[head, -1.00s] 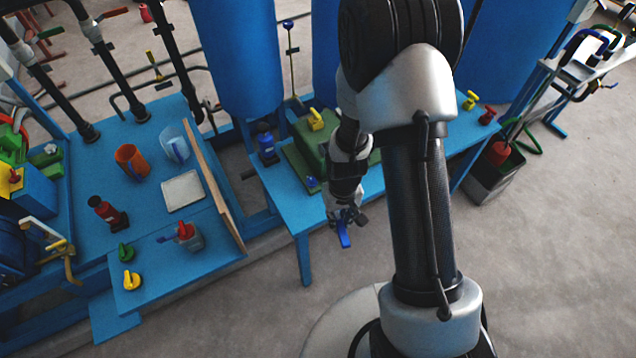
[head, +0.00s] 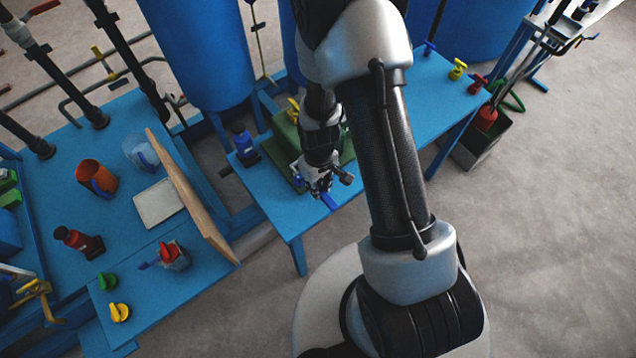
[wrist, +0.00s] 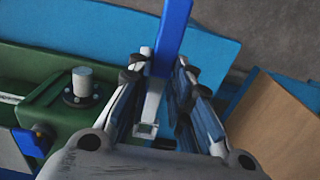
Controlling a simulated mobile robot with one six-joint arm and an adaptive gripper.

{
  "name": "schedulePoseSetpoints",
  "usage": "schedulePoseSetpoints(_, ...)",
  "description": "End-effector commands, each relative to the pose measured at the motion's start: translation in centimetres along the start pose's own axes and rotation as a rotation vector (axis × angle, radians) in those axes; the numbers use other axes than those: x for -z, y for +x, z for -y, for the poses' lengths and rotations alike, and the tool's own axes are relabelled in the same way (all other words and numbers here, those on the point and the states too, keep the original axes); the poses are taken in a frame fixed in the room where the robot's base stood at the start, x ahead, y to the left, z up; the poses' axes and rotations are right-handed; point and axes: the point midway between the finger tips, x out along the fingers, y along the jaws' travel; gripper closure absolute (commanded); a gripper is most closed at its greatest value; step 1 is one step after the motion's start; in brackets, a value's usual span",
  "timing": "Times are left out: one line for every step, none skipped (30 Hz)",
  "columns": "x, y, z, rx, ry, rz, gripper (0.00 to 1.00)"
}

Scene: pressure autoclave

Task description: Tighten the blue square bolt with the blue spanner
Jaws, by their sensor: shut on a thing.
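My gripper (head: 318,184) is shut on the blue spanner (head: 328,201), low beside the green machine (head: 287,133) on the blue bench. In the wrist view the spanner (wrist: 174,35) sticks out from between the fingers (wrist: 158,75) toward the top edge; its near end is partly hidden by the fingers. A small blue piece (wrist: 33,140), perhaps the blue square bolt, sits on the green housing (wrist: 105,105), to the left of the fingers and apart from the spanner. In the head view a small blue spot (head: 298,180) shows just left of my gripper.
A blue bottle (head: 243,143) stands at the bench's left. An upright brown board (head: 190,195) edges the left table, which bears several cups and handles. A pale round stub (wrist: 82,82) rises from the green housing. Clear floor (head: 540,230) lies at right.

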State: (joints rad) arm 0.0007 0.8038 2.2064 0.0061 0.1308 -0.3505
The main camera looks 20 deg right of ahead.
Motion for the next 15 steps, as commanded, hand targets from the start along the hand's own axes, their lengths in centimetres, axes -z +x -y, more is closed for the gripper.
schedulePoseSetpoints(0.0, 0.5, 0.0, 0.000, 0.000, 0.000, 1.00)
schedulePoseSetpoints(0.0, 0.7, 0.0, 0.000, 0.000, 0.000, 1.00)
schedulePoseSetpoints(0.0, 1.0, 0.0, 0.000, 0.000, 0.000, 1.00)
schedulePoseSetpoints(0.0, 1.2, 0.0, 0.000, 0.000, 0.000, 1.00)
schedulePoseSetpoints(0.0, 1.5, 0.0, 0.000, 0.001, 0.000, 1.00)
schedulePoseSetpoints(0.0, 1.9, 0.0, 0.000, 0.001, 0.000, 1.00)
schedulePoseSetpoints(0.0, 2.1, 0.0, 0.000, 0.001, 0.000, 1.00)
schedulePoseSetpoints(0.0, 2.5, 0.0, 0.000, 0.001, 0.000, 1.00)
schedulePoseSetpoints(0.0, 2.9, 0.0, 0.000, 0.001, 0.000, 1.00)
schedulePoseSetpoints(0.0, 3.2, 0.0, 0.000, 0.001, 0.000, 1.00)
schedulePoseSetpoints(0.0, 3.5, 0.0, 0.000, 0.001, 0.000, 1.00)
schedulePoseSetpoints(0.0, 3.9, 0.0, 0.000, 0.001, 0.000, 1.00)
schedulePoseSetpoints(0.0, 4.1, 0.0, 0.000, 0.001, 0.000, 1.00)
schedulePoseSetpoints(0.0, 4.4, 0.0, 0.000, 0.001, 0.000, 1.00)
schedulePoseSetpoints(0.0, 4.7, 0.0, 0.000, 0.001, 0.000, 1.00)
